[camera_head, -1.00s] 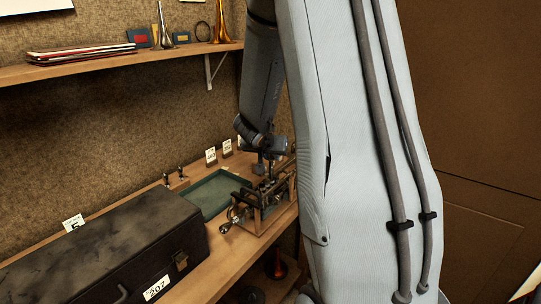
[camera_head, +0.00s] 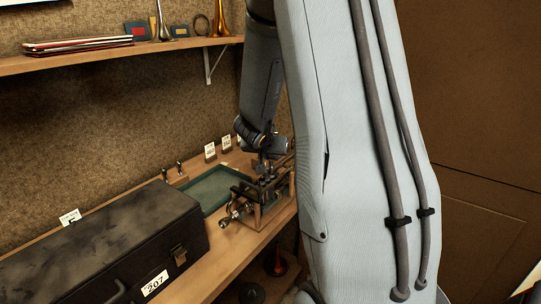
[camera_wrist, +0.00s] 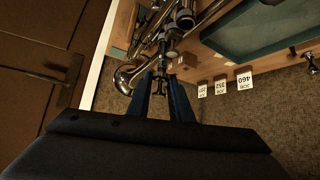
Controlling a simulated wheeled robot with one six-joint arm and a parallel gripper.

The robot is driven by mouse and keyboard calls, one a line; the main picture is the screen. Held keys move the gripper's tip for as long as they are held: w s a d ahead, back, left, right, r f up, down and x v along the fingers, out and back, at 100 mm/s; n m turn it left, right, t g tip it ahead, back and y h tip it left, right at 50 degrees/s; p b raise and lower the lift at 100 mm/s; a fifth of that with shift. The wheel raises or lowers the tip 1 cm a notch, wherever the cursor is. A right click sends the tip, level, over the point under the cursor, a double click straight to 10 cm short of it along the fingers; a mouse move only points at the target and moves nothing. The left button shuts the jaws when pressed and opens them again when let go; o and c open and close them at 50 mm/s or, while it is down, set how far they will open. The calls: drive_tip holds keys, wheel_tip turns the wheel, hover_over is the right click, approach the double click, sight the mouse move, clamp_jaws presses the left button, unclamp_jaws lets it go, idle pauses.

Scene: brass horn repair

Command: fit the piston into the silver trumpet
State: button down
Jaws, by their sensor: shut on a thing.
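The silver trumpet (camera_wrist: 184,17) lies in a wooden holder (camera_head: 264,216) at the right end of the bench, valve side up. Its tubes and a round bell-like end (camera_wrist: 129,76) show in the wrist view. My gripper (camera_wrist: 166,88) is shut on the piston (camera_wrist: 161,84), a slim metal piece between the two dark blue fingers. In the wrist view the piston lines up closely with the trumpet's valve casings. I cannot tell whether its lower end is inside a casing. In the head view my gripper (camera_head: 271,164) is just above the trumpet, partly hidden by my arm.
A green-lined tray (camera_head: 207,188) lies left of the holder, with two small upright pieces (camera_head: 179,167) behind it. Job cards (camera_head: 210,152) stand along the wall. A black case (camera_head: 105,245) fills the bench's left front. A shelf (camera_head: 120,58) runs above.

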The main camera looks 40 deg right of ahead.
sight(270, 164)
drive_tip(key=shift+f+b, duration=1.45)
drive_tip(key=shift+f, duration=0.5)
drive_tip(key=c, duration=1.5)
unclamp_jaws()
drive_tip(key=shift+r, duration=0.1)
drive_tip(key=p+v, duration=0.1)
drive_tip(key=v, duration=0.7)
